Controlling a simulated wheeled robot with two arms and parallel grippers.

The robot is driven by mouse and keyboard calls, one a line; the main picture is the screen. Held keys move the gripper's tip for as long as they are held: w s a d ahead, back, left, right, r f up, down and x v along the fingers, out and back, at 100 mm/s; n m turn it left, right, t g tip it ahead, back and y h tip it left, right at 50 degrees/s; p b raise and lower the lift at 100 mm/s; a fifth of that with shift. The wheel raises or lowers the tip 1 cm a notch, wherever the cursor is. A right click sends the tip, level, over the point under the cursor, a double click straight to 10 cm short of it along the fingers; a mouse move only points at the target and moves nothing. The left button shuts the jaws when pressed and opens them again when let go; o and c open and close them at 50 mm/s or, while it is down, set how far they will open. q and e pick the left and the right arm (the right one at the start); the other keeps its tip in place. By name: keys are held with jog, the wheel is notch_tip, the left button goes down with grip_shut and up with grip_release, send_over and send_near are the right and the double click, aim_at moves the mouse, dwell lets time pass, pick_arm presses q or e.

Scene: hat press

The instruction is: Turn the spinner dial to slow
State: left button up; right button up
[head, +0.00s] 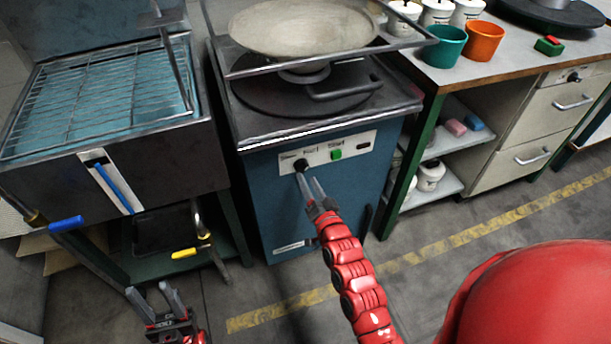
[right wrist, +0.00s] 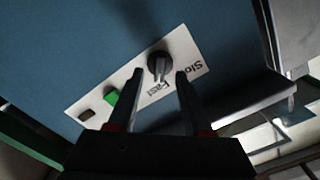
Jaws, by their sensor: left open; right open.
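The black spinner dial (head: 301,164) sits on a white label plate (head: 350,147) on the front of the blue machine. In the right wrist view the dial (right wrist: 158,64) has a pale ridge whose lower end lies towards the word Fast; the word Slow is to its right. Which end is the pointer I cannot tell. My right gripper (head: 306,182) is open in front of the dial. In its wrist view the fingertips (right wrist: 160,75) straddle the dial's lower side, with gaps on both sides. My left gripper (head: 152,294) is open and empty, low at the left above the floor.
A green button (head: 336,154) is beside the dial on the same plate. The press's round plates (head: 300,28) and bar frame are above. A wire-rack basin (head: 100,90) with blue and yellow handles stands left. A counter with cups (head: 484,40) stands right. Floor in front is clear.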

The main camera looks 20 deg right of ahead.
aim_at(303, 171)
jog(key=shift+w, duration=1.55)
grip_shut()
